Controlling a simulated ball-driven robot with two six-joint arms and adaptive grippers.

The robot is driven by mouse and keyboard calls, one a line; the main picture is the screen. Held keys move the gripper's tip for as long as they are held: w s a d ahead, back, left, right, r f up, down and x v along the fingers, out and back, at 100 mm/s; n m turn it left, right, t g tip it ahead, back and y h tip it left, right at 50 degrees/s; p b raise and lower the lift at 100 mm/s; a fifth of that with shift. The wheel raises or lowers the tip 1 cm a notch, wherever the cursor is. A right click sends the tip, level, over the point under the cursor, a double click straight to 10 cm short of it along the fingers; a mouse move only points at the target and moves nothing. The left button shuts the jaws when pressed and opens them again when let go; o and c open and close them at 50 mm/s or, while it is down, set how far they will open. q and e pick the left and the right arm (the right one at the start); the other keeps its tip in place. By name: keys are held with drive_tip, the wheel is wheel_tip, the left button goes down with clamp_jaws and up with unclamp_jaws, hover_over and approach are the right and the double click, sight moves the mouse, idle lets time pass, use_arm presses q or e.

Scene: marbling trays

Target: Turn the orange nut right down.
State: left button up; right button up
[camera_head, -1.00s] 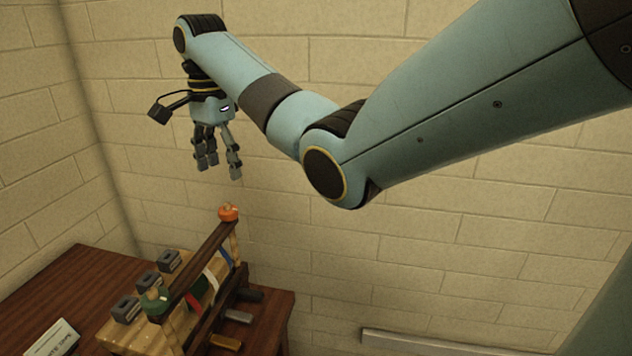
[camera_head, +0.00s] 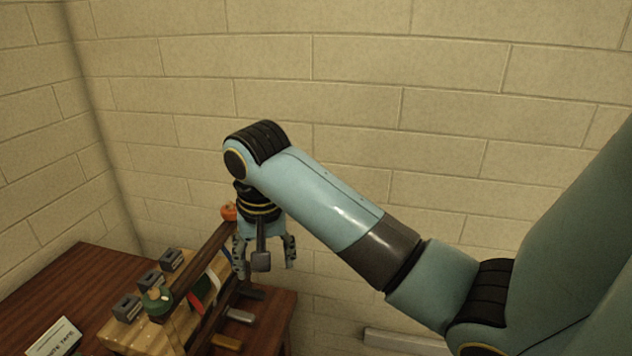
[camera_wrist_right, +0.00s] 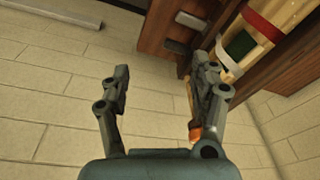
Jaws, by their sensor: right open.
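The orange nut (camera_head: 229,211) sits at the far end of a dark wooden bar (camera_head: 200,262) on the press-like wooden frame. A green nut (camera_head: 157,300) is at the bar's near end. My right gripper (camera_head: 265,263) hangs with its fingers down, just right of the bar's far end, and partly covers the nut's surroundings. In the right wrist view the gripper (camera_wrist_right: 163,72) is open, with nothing between its fingers. There the orange nut (camera_wrist_right: 196,133) shows beside the right finger, mostly hidden by it. My left gripper is not in view.
Grey blocks (camera_head: 172,260) stand along the left of the frame, and coloured strips (camera_head: 204,290) hang under the bar. A white label card (camera_head: 54,338) lies on the brown table (camera_head: 62,282).

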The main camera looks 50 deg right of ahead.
drive_tip(key=s+a+f+n+b, duration=0.1)
drive_tip(key=s+f+n, duration=0.2)
drive_tip(key=s, duration=0.3)
drive_tip(key=s+a+f+n+t+b, duration=0.1)
drive_tip(key=s+f+n, duration=0.3)
drive_tip(key=s, duration=0.3)
drive_tip(key=shift+a+f, duration=0.3)
drive_tip(key=shift+a, duration=0.1)
